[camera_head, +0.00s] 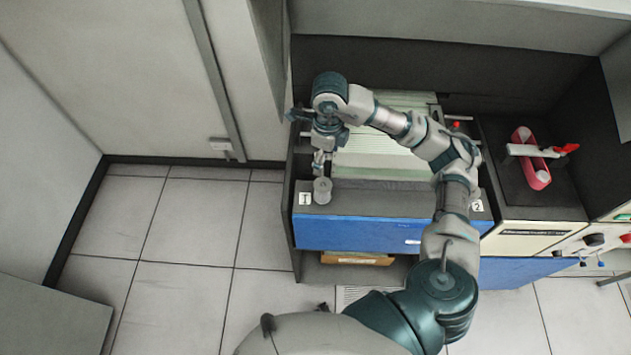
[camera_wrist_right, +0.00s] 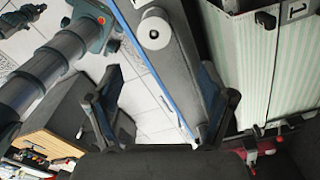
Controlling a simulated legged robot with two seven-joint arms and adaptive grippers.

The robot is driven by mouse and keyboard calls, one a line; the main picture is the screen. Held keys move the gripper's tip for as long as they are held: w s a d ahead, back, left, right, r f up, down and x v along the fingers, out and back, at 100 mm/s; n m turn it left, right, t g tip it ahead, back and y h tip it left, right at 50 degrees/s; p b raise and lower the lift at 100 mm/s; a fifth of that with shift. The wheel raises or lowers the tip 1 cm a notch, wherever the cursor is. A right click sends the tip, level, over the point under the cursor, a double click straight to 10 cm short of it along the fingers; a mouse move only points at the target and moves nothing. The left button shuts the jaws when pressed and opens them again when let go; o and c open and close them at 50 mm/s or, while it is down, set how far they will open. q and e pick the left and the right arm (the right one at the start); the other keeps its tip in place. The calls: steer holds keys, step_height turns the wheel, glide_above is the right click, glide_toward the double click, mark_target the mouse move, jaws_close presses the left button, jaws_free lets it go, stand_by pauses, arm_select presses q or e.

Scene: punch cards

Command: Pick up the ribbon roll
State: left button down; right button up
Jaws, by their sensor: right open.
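The ribbon roll, a small grey-white spool (camera_head: 322,190), stands on the dark ledge above the blue panel, beside a white label marked 1 (camera_head: 305,198). In the wrist view it is a round white disc with a hole (camera_wrist_right: 154,32). My right gripper (camera_head: 319,164) is just behind and above the roll in the head view. In the wrist view its two fingers (camera_wrist_right: 160,85) are spread with nothing between them, and the roll lies beyond their tips. My left gripper is not in view.
A stack of pale green striped cards (camera_head: 383,150) fills the tray behind the ledge. Label 2 (camera_head: 477,206) is at the ledge's right end, partly near my arm. A pink-red holder (camera_head: 530,165) sits in a recess at right. Tiled floor lies left of the blue panel (camera_head: 365,234).

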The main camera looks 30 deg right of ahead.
glide_above(323, 185)
steer(key=d, duration=0.2)
steer(key=f, duration=0.6)
steer(key=shift+s+a+f, duration=0.1)
steer(key=shift+s+f, duration=0.1)
steer(key=shift+s, duration=0.15)
steer(key=f, duration=0.2)
steer(key=w+a+f, duration=0.1)
steer(key=shift+a+f, duration=0.1)
steer(key=shift+f, duration=0.3)
steer(key=shift+s+a+f, duration=0.2)
steer(key=shift+a+f, duration=0.1)
steer(key=shift+f, duration=0.05)
steer(key=f, duration=0.1)
steer(key=f+p, duration=0.1)
steer(key=f, duration=0.2)
steer(key=shift+d+f+p, duration=0.3)
steer(key=shift+f+p, duration=0.05)
steer(key=shift+p, duration=0.05)
steer(key=shift+d+f, duration=0.2)
steer(key=shift+d, duration=0.05)
steer(key=shift+a+r, duration=0.15)
steer(key=shift+a, duration=0.35)
steer(key=c, duration=1.3)
